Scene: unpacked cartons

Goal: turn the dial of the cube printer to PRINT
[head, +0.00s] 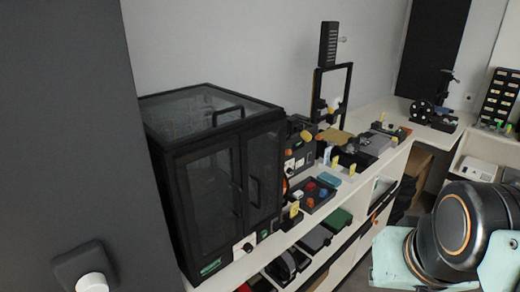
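A black, box-shaped machine with clear door panels and a lid handle, which looks like the cube printer (212,190), stands on the near end of a long white bench. A small white plate with a dark knob, perhaps its dial (247,247), is low on its front right. A green label (211,266) is low on its front left. The dial's markings and setting are too small to read. My arm (455,230) shows at the lower right, well apart from the machine. My gripper is not in view.
A dark grey panel (60,130) with a white knob (92,283) fills the left side. A tray with red and blue pieces (312,192) and several small devices line the bench beyond the machine. Shelves below hold dark and green items (338,219). A microscope-like device (432,112) stands far back.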

